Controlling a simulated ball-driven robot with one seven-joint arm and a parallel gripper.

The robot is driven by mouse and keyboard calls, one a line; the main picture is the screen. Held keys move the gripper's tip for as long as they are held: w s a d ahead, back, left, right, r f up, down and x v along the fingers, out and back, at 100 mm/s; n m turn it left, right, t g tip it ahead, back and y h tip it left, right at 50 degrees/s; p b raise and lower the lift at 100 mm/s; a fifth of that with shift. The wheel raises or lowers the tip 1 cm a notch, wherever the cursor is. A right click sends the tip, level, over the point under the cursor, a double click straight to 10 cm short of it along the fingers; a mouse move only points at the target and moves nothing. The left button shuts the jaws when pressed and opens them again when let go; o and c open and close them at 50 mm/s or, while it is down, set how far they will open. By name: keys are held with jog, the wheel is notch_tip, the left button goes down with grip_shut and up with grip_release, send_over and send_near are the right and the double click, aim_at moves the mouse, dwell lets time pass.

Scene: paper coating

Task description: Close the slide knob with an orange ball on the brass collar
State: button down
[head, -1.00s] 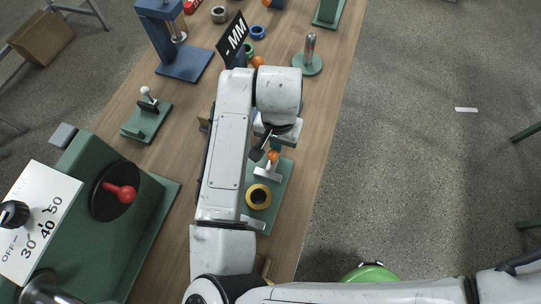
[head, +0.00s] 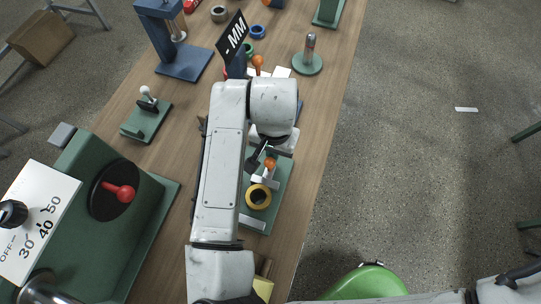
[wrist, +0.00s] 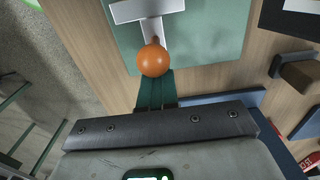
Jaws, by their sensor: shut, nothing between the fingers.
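The slide knob's orange ball (head: 270,164) stands on a white slide piece (head: 262,181), close to the brass-yellow collar (head: 258,197) on a green base plate (head: 279,190). My gripper (head: 254,160) is shut and empty, just behind the ball on the side away from the collar. In the wrist view the orange ball (wrist: 154,60) is at the tips of my shut fingers (wrist: 155,90), touching or nearly so. The white slide piece (wrist: 152,28) runs beyond it over the green plate (wrist: 205,45). The collar is outside the wrist view.
A second orange ball (head: 258,62) stands farther back by a black sign (head: 232,36). A green machine with a red knob (head: 124,193) is at left, and a small lever fixture (head: 148,110) behind it. Bare wood (head: 305,160) lies right of the plate.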

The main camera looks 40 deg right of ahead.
jog(key=shift+s+a, duration=0.55)
jog(key=shift+a, duration=0.3)
dwell(0.3)
jog(key=shift+w+d+r+p, duration=0.2)
jog(key=shift+d+r+p, duration=0.05)
jog(key=shift+r+p, duration=0.5)
jog(key=shift+w+d+r+p, duration=0.15)
jog(key=shift+d+r+p, duration=0.1)
jog(key=shift+r+p, duration=0.45)
notch_tip(320, 180, up, 11)
jog(key=b, duration=0.1)
jog(key=shift+f+b, duration=0.15)
jog(key=shift+b, duration=0.15)
